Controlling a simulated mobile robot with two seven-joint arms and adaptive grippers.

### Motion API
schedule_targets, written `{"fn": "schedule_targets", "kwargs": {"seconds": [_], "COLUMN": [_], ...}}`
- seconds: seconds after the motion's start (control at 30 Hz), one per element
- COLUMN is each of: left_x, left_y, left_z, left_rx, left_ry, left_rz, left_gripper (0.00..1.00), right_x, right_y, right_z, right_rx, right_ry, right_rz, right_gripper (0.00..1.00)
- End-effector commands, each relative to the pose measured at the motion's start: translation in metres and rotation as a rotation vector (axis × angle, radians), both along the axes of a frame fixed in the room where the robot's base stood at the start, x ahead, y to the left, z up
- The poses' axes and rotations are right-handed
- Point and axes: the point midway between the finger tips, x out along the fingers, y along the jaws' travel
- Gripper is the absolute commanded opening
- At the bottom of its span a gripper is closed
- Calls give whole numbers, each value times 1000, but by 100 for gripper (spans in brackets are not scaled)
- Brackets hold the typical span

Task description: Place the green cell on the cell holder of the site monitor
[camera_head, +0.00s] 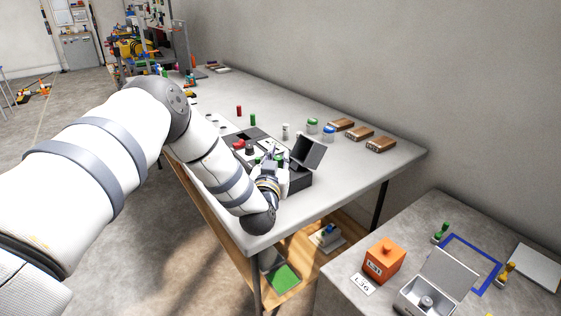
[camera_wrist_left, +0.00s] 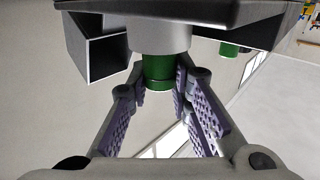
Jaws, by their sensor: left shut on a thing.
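The site monitor, a dark box (camera_head: 299,182) with a raised lid or screen (camera_head: 307,152), stands on the long grey table. My left gripper (camera_head: 270,160) is right beside it, its tips partly hidden among dark parts. In the left wrist view my left gripper (camera_wrist_left: 160,95) is shut on the green cell (camera_wrist_left: 158,72), with purple ridged pads on either side. The cell's far end meets a grey cylinder (camera_wrist_left: 160,38) against the dark body; I cannot tell whether this is the cell holder. My right gripper is not in view.
A red cylinder (camera_head: 239,111) and another green cylinder (camera_head: 253,120) stand behind on the table. Jars with green (camera_head: 312,125) and blue (camera_head: 329,132) lids and wooden blocks (camera_head: 361,134) lie near the wall. A side table at the lower right holds an orange box (camera_head: 385,260).

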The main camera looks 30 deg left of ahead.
Motion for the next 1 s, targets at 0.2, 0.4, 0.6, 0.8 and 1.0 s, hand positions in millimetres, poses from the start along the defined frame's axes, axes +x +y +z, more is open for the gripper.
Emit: {"fn": "schedule_targets", "kwargs": {"seconds": [0.2, 0.4, 0.6, 0.8, 1.0], "left_x": [0, 0, 0, -1, -23], "left_y": [0, 0, 0, 0, -10], "left_z": [-8, -12, -11, -9, -3], "left_rx": [0, 1, 1, 0, 0], "left_ry": [-1, 0, -1, -1, -4], "left_rz": [1, 1, 1, 2, -1], "left_gripper": [0, 24, 39, 39, 39], "right_x": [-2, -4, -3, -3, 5], "right_y": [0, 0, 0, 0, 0], "right_z": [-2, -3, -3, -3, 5], "right_rx": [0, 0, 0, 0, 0], "right_ry": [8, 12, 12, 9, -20], "right_rz": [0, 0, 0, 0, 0], "right_gripper": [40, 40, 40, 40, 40]}}
